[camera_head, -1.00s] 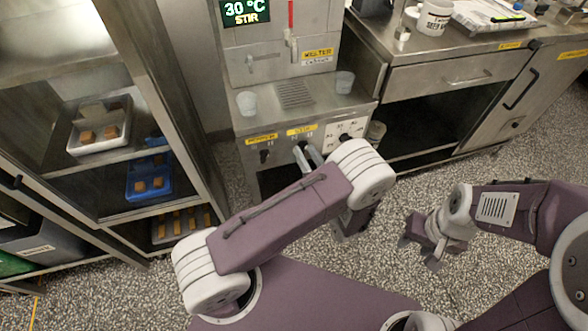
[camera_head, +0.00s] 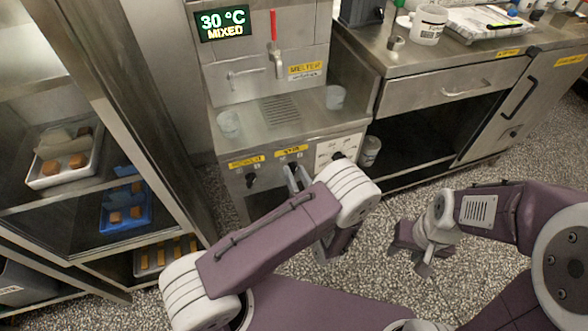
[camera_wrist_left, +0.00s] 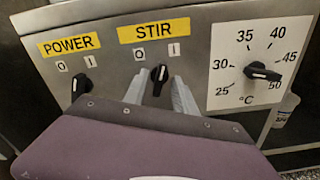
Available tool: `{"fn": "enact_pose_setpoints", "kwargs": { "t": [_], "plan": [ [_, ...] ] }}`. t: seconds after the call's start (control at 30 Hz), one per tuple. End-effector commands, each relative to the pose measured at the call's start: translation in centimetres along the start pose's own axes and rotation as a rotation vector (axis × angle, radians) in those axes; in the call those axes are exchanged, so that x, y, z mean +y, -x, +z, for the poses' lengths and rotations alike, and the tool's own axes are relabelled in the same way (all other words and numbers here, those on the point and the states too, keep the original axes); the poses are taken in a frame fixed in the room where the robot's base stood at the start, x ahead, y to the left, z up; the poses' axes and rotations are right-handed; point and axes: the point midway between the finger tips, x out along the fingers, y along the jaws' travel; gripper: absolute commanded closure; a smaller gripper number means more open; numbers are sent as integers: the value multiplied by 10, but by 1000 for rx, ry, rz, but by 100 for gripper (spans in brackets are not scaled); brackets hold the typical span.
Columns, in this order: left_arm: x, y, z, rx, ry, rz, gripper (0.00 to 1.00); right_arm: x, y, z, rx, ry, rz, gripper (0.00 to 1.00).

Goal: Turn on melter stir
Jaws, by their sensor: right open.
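The melter (camera_head: 300,112) stands at the back centre, and its display (camera_head: 222,23) reads 30 °C MIXED. The STIR knob (camera_wrist_left: 159,75) is black with a white mark, which appears to lean towards I. The yellow STIR label (camera_wrist_left: 153,31) is above it. My left gripper (camera_head: 297,178) is at the melter's front panel. In the left wrist view its two fingers (camera_wrist_left: 159,97) stand apart on either side of the STIR knob, with gaps visible. My right gripper (camera_head: 409,260) is open and empty above the floor, away from the melter.
The POWER knob (camera_wrist_left: 81,86) is left of the STIR knob, and the temperature dial (camera_wrist_left: 262,74) is right. A rack with trays (camera_head: 64,160) is at left, a steel counter (camera_head: 450,62) at right. Floor around my right gripper is clear.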

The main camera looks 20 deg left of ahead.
Motion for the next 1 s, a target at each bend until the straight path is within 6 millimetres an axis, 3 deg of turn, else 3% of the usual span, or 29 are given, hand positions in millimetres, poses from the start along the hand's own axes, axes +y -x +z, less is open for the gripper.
{"fn": "enact_pose_setpoints", "kwargs": {
  "t": [0.17,0.27,0.3,0.43,0.63,0.93,1.0],
  "plan": [
    [0,0,0,0,0,0,67,0,0,0,0,0,0,59],
    [0,0,0,0,0,0,95,0,0,0,0,0,0,59],
    [0,0,0,0,0,0,100,0,0,0,0,0,0,59],
    [0,0,0,0,-1,0,100,0,1,0,0,0,0,59],
    [2,0,4,1,-152,0,100,0,25,-2,0,0,0,59],
    [0,0,0,0,-185,1,100,0,22,-2,0,0,0,59],
    [0,0,0,0,-185,1,72,0,22,-2,0,0,0,59]
  ]
}}
